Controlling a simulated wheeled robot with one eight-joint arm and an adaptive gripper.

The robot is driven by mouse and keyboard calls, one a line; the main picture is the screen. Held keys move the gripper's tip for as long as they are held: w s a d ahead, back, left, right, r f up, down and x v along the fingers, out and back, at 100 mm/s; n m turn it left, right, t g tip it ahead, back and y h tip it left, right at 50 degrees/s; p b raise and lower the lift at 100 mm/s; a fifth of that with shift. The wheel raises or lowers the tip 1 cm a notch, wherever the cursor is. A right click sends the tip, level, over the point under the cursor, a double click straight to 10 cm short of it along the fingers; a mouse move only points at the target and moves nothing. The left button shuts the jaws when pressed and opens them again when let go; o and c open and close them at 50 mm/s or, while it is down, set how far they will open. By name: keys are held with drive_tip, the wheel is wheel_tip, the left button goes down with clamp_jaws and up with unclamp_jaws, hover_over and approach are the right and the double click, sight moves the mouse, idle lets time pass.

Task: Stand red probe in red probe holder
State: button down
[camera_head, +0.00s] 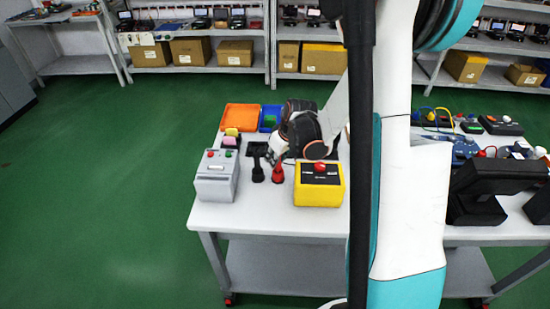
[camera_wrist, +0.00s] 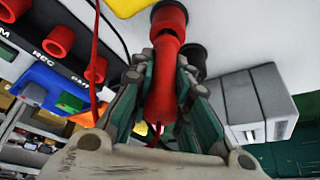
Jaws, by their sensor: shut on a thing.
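My gripper (camera_wrist: 165,105) is shut on the red probe (camera_wrist: 165,85), which also shows in the head view (camera_head: 278,174). A red cable hangs at its near end. The probe's far end meets a red round piece with a dark centre (camera_wrist: 168,15), probably the red probe holder, over the white table. I cannot tell whether the probe is seated in it. A black upright piece (camera_head: 257,170), probably the black probe in its holder, stands just left of the red one; part of it shows behind the probe in the wrist view (camera_wrist: 196,54).
A grey box with buttons (camera_head: 216,178) stands to the left and a yellow box with a red button (camera_head: 319,188) to the right, both close. Orange (camera_head: 240,109) and blue (camera_head: 267,128) trays lie behind. A panel with red sockets (camera_wrist: 56,44) shows in the wrist view.

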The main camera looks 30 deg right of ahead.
drive_tip(key=shift+f+b, duration=0.45)
drive_tip(key=shift+f, duration=0.15)
drive_tip(key=c, duration=1.4)
unclamp_jaws()
drive_tip(key=shift+c, duration=0.2)
drive_tip(key=shift+r, duration=0.15)
drive_tip(key=v, duration=1.1)
drive_tip(key=shift+s+r, duration=0.15)
drive_tip(key=shift+r, duration=0.2)
